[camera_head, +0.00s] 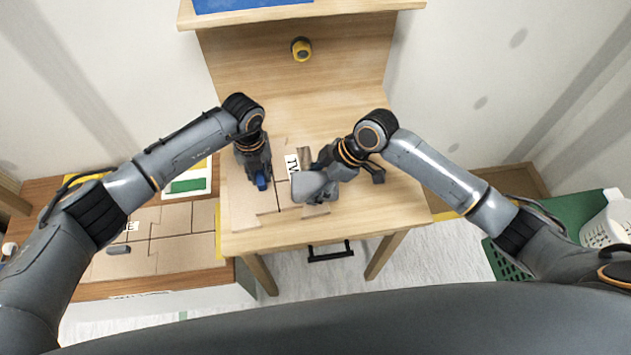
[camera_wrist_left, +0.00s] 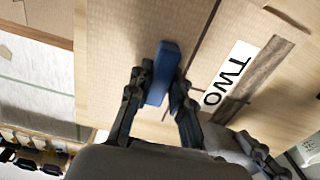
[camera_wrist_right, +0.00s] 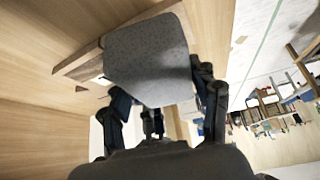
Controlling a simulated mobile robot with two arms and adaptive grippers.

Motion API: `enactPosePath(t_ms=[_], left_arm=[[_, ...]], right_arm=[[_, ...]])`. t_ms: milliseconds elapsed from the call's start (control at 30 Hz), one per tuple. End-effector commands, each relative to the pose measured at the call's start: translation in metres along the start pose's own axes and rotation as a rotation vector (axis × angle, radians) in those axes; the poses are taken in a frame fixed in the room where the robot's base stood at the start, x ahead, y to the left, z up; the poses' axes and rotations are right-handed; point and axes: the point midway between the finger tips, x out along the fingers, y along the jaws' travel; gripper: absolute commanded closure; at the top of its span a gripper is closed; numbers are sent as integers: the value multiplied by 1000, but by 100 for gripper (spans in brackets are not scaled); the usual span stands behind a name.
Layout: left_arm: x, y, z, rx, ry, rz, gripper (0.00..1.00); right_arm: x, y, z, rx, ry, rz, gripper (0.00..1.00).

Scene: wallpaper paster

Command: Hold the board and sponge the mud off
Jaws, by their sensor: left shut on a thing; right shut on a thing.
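A tan board (camera_head: 245,208) with a dark seam lies on the light wooden table. A white label reading TWO (camera_head: 292,164) is on it, partly covered by my right gripper in the head view. A brown strip (camera_wrist_left: 262,72), perhaps mud, runs beside the label in the left wrist view. My left gripper (camera_head: 262,180) is shut on a blue block (camera_wrist_left: 163,72) at the board; whether the block is fixed to it I cannot tell. My right gripper (camera_head: 322,176) is shut on a grey sponge (camera_wrist_right: 150,60) over the board's right part, hiding what lies beneath.
A yellow and black round item (camera_head: 301,49) stands at the table's back, below a shelf (camera_head: 350,8). A lower bench (camera_head: 180,275) at left holds other tan panels (camera_head: 165,235) and a small grey piece (camera_head: 118,250). A green crate (camera_head: 570,215) is at right. The table's right side is clear.

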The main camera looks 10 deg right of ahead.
Motion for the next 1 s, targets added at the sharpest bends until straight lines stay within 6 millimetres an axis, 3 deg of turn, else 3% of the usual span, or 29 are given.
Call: enactPosePath(t_ms=[200, 333, 567, 867, 900, 1000], left_arm=[[5, 1, -4, 0, 10, 5, 100], [5, 1, -4, 0, 11, 5, 100], [5, 1, -4, 1, 11, 5, 100], [5, 1, -4, 1, 11, 5, 100], [5, 1, -4, 1, 11, 5, 100], [5, 1, -4, 1, 11, 5, 100]], right_arm=[[-36, 1, -24, -3, 6, 3, 72], [-40, 0, -24, 0, 0, 2, 72], [-18, -1, -10, 3, 1, -1, 72], [28, 0, 16, 4, 0, -1, 72], [29, 11, 14, 3, 2, 4, 76], [31, 27, 12, 1, 2, 4, 77]])
